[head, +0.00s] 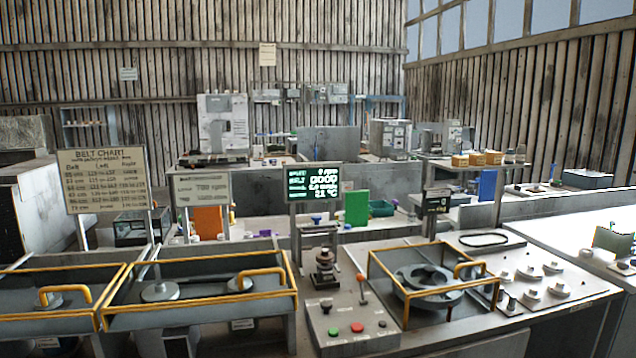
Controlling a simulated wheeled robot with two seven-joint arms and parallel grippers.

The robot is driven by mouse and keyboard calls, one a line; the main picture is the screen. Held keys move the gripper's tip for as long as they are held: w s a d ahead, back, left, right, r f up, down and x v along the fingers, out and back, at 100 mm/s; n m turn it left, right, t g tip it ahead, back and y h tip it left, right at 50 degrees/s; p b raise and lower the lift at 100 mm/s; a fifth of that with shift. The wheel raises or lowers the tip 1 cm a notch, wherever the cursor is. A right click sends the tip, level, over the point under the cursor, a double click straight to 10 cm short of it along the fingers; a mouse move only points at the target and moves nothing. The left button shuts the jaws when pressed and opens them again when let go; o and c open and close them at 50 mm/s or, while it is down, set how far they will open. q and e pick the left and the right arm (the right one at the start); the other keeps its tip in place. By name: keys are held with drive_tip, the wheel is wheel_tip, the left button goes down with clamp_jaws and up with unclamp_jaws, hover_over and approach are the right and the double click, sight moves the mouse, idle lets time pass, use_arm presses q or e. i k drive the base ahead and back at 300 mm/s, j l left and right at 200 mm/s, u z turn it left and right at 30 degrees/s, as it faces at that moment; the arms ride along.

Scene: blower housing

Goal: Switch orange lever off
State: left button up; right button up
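A lever with an orange-red knob (361,278) stands on a grey control box (325,340) at the front centre. Its thin stem rises nearly upright from the box top. The box also carries a green button, a red button and small dark knobs. Neither of my grippers is in the head view, so nothing of mine touches the lever.
Yellow-railed guards surround pulleys (160,291) at left and a round blower housing (430,284) right of the lever. A lit display (314,182) stands behind the lever, above a dark spindle device (324,268). Several small knobs sit on the bench at right.

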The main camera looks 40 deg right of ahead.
sight(360, 277)
drive_tip(key=z, duration=1.8)
drive_tip(key=i+z, duration=0.4)
drive_tip(key=k+j, duration=0.05)
